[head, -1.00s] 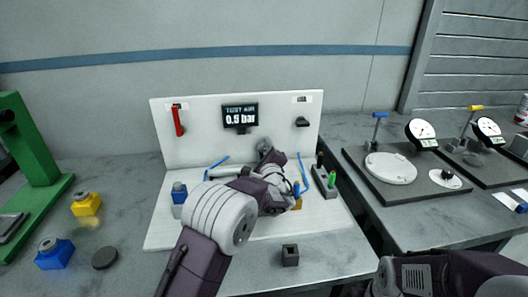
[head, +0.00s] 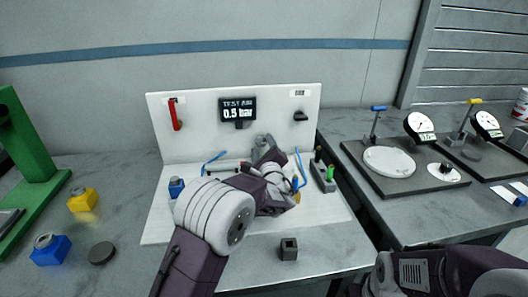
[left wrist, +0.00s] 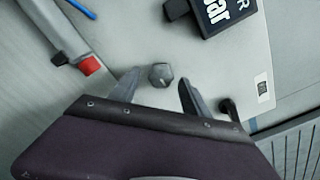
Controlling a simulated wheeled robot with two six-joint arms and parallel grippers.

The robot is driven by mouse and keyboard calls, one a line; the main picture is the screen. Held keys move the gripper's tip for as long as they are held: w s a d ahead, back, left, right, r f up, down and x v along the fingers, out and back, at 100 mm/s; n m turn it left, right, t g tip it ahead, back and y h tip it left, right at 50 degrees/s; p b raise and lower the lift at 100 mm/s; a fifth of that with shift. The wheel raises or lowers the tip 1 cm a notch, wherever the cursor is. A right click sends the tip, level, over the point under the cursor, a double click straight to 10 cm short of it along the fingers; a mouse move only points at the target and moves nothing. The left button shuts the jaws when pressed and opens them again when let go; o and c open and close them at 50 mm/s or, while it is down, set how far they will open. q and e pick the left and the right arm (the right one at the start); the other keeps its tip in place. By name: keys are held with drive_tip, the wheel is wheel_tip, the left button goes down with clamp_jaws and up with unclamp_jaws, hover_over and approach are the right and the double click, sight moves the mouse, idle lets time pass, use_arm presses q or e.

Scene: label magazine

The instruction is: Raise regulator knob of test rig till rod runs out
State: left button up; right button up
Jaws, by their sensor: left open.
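The test rig is a white panel (head: 195,130) on a white base, with a display (head: 238,112) that reads 0.5 bar. In the left wrist view a grey faceted knob (left wrist: 160,75) sits on the panel between the two fingers of my left gripper (left wrist: 159,88). The fingers are open, with a gap on both sides of the knob. In the head view my left gripper (head: 263,145) is in front of the panel below the display, and the knob is hard to tell from it. A cylinder with a red end (left wrist: 90,65) shows at upper left in the wrist view; my arm partly covers the base.
A red handle (head: 174,114) and a black knob (head: 300,115) are on the panel. A blue-topped part (head: 177,188) and a green-tipped part (head: 331,173) flank my arm. A dark block (head: 289,249) stands in front. Dial gauges (head: 420,123) stand at right.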

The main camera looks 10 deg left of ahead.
use_arm(q)
drive_tip(key=v, duration=0.7)
drive_tip(key=shift+r, duration=0.1)
use_arm(e)
drive_tip(key=shift+f, duration=0.1)
idle(1.4)
